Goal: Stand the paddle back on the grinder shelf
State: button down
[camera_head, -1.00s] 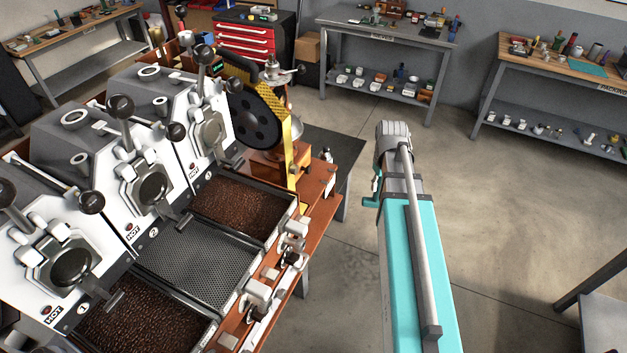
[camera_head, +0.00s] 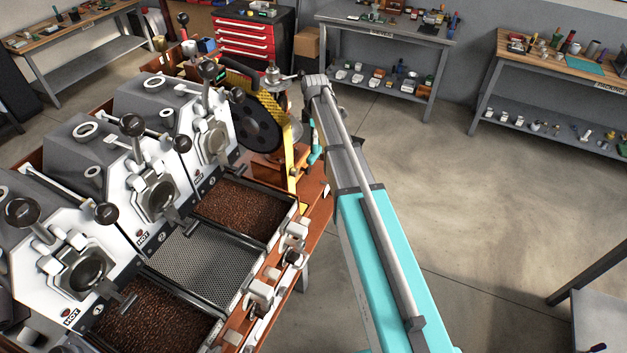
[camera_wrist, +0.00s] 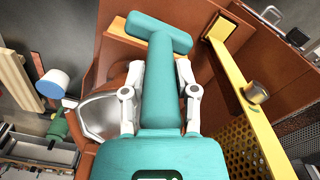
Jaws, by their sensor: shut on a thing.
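In the wrist view, my gripper (camera_wrist: 160,98) is shut on the teal, T-shaped paddle (camera_wrist: 160,42). Its crossbar points away from the palm, and its stem lies between the two pale fingers. In the head view, the teal shape at the end of my arm (camera_head: 315,155) is small, and I cannot tell paddle from gripper there. It is just right of the yellow guard, above the brown bench edge. A metal grinder-like device (camera_head: 274,76) stands behind the black wheel. Brown wooden surfaces (camera_wrist: 222,112) lie below and beyond the paddle; I cannot tell which is the grinder shelf.
A yellow perforated guard (camera_wrist: 240,142) stands close on the right in the wrist view. A silver rounded part (camera_wrist: 100,115) and a blue-topped white knob (camera_wrist: 53,84) are on the left. In the head view, roasters and bean trays (camera_head: 240,212) fill the left; open floor (camera_head: 470,190) lies right.

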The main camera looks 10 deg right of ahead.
aim_at(314, 149)
dwell(0.4)
notch_tip(314, 149, down, 6)
jog(key=b, duration=0.6)
jog(key=shift+f, duration=0.15)
dwell(0.3)
jog(key=shift+f+b, duration=1.85)
jog(key=shift+b, duration=0.2)
jog(key=shift+f+b, duration=0.6)
jog(key=shift+c, duration=1.9)
grip_release()
jog(key=shift+r, duration=0.25)
notch_tip(314, 149, up, 13)
jog(key=p, duration=1.3)
jog(key=shift+f, duration=0.1)
